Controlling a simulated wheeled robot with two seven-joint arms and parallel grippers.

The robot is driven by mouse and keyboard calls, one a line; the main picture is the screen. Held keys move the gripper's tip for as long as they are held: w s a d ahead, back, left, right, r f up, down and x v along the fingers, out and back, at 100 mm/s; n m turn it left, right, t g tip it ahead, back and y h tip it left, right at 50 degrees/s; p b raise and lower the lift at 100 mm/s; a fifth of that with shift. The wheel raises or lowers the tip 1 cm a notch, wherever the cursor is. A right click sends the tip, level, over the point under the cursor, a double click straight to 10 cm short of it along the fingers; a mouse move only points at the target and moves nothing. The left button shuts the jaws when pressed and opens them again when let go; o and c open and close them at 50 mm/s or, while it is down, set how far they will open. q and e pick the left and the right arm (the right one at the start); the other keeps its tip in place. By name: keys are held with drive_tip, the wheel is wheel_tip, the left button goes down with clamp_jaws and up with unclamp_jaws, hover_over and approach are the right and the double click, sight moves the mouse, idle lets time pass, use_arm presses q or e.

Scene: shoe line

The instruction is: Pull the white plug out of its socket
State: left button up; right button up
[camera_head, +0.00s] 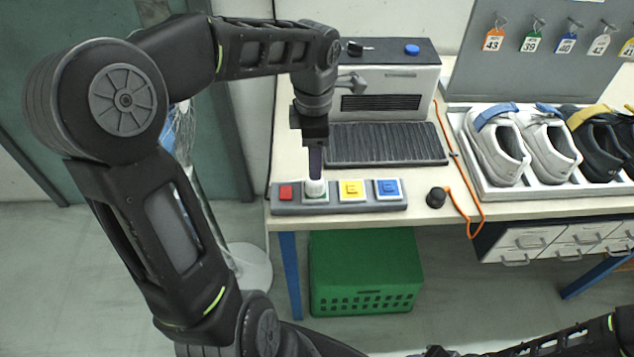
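The white plug (315,188) stands upright in its socket (325,197), second from the left on a grey strip (370,207) along the front of the table. My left gripper (315,174) points straight down onto the plug from above. Its fingertips are at the plug's top and hide part of it. I see the fingers edge-on, so I cannot tell whether they are closed on it. Part of my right arm crosses the bottom right corner; its gripper is not visible.
The strip also carries red (286,192), yellow (352,190) and blue (388,188) pieces. Behind are a ribbed black mat (385,145) and a grey machine (400,80). A shoe tray (520,190) sits at right.

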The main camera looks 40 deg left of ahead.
sight(315, 185)
use_arm(q)
drive_tip(key=shift+w+f, duration=0.15)
drive_tip(key=shift+f, duration=0.35)
wheel_tip(315, 185, down, 7)
drive_tip(key=b, duration=0.6)
drive_tip(key=shift+f+b, duration=0.5)
drive_tip(key=shift+f, duration=0.15)
drive_tip(key=shift+b, duration=0.3)
drive_tip(key=shift+c, duration=0.2)
clamp_jaws()
idle(0.8)
drive_tip(key=shift+r, duration=0.2)
drive_tip(key=shift+r+p, duration=1.95)
drive_tip(key=shift+r, duration=0.95)
